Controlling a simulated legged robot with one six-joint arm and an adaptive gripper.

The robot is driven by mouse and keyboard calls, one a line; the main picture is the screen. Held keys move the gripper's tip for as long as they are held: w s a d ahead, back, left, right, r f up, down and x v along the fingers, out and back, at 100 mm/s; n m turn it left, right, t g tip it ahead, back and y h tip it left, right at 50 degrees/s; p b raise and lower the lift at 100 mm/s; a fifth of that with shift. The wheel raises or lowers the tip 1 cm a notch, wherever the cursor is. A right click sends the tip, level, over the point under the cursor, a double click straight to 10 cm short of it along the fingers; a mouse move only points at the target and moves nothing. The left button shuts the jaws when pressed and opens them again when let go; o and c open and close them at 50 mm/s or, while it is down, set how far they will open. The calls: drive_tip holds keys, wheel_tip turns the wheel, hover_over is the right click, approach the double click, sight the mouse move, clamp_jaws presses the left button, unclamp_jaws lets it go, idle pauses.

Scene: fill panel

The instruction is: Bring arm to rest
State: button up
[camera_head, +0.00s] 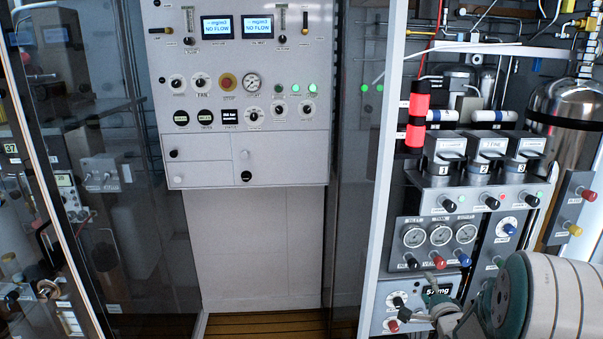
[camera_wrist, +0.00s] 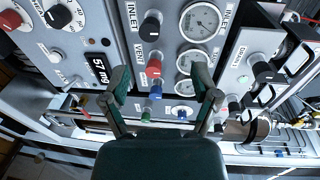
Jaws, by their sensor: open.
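My gripper (camera_head: 428,302) is at the lower right of the head view, in front of the fill panel (camera_head: 400,230). In the wrist view my gripper (camera_wrist: 161,82) is open, with its two dark green fingers spread apart. Nothing is held between them. A red knob (camera_wrist: 154,70) and a blue knob (camera_wrist: 155,91) show in the gap beyond the fingers. I cannot tell how far the fingertips are from the panel face. My arm fills the lower right corner of the head view.
Several gauges (camera_head: 440,235) and a lit display (camera_wrist: 100,68) are on the panel. A white post (camera_head: 383,170) stands left of it. A grey cabinet (camera_head: 245,90) with "NO FLOW" screens is at the centre. The floor (camera_head: 265,324) below it looks clear.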

drive_tip(key=s+a+r+n+g+h, duration=0.2)
drive_tip(key=s+a+r+n+g, duration=0.3)
drive_tip(key=s+a+r+n, duration=0.45)
drive_tip(key=s+a+r+n+g+y, duration=0.1)
drive_tip(key=s+a+n+g, duration=0.2)
drive_tip(key=s, duration=0.8)
drive_tip(key=s+a+r+n+g+y, duration=0.1)
drive_tip(key=s+a+n+g, duration=0.2)
drive_tip(key=s, duration=0.8)
drive_tip(key=a+n, duration=0.2)
drive_tip(key=a, duration=0.1)
drive_tip(key=shift+s+r+y, duration=0.2)
drive_tip(key=shift+s+y, duration=0.1)
drive_tip(key=shift+s, duration=0.1)
drive_tip(key=shift+n, duration=0.25)
drive_tip(key=shift+c, duration=0.3)
